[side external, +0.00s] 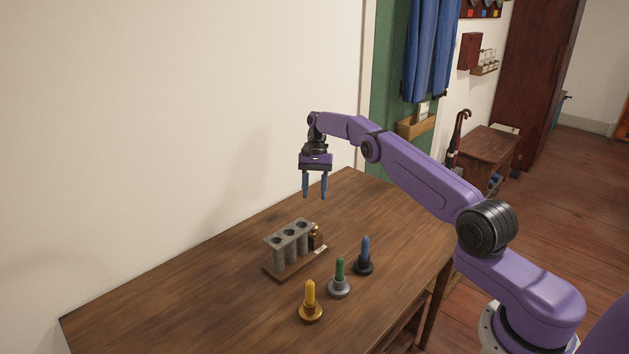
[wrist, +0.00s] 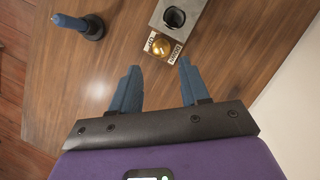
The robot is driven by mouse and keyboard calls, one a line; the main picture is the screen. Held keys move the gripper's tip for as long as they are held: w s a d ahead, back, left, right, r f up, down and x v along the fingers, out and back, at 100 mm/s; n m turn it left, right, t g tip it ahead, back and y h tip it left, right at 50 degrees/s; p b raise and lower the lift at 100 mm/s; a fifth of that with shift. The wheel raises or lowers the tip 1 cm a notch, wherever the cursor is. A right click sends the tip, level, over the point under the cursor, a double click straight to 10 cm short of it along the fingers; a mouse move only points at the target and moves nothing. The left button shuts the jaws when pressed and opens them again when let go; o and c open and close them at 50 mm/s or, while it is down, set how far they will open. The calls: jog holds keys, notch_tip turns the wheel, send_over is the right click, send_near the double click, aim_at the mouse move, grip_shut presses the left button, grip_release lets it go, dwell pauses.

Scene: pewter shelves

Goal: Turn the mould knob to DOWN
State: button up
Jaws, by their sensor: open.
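The grey candle mould (side external: 279,253) stands on a wooden base on the table, with a row of three round openings on top. Its brass knob (side external: 315,229) is at the right end. In the wrist view the round knob (wrist: 160,46) sits on a brass-coloured plate between two small pale labels (wrist: 175,54); their lettering and the knob's setting are too small to tell surely. My gripper (side external: 315,196) is open and empty, blue fingers pointing down, above the table and apart from the knob. In the wrist view the knob lies just beyond the gap between my fingertips (wrist: 159,66).
Near the mould stand a yellow candle (side external: 310,294) in a brass holder, a green candle (side external: 340,269) in a grey holder and a blue candle (side external: 365,249) in a dark holder. The wooden table (side external: 190,290) is clear to the left. A white wall (side external: 190,110) borders its back.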

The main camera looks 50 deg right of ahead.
notch_tip(320, 180, up, 3)
jog(key=shift+r, duration=0.15)
jog(key=shift+o, duration=1.3)
jog(key=s+d+r+m+t, duration=0.4)
jog(key=s+d+m, duration=0.1)
jog(key=m, duration=0.7)
jog(key=x, duration=0.5)
jog(key=a+x, duration=0.1)
jog(key=x, duration=1.1)
jog(key=shift+w+a+r, duration=0.1)
jog(key=shift+w+a, duration=0.1)
jog(key=shift+y, duration=0.3)
jog(key=c, duration=1)
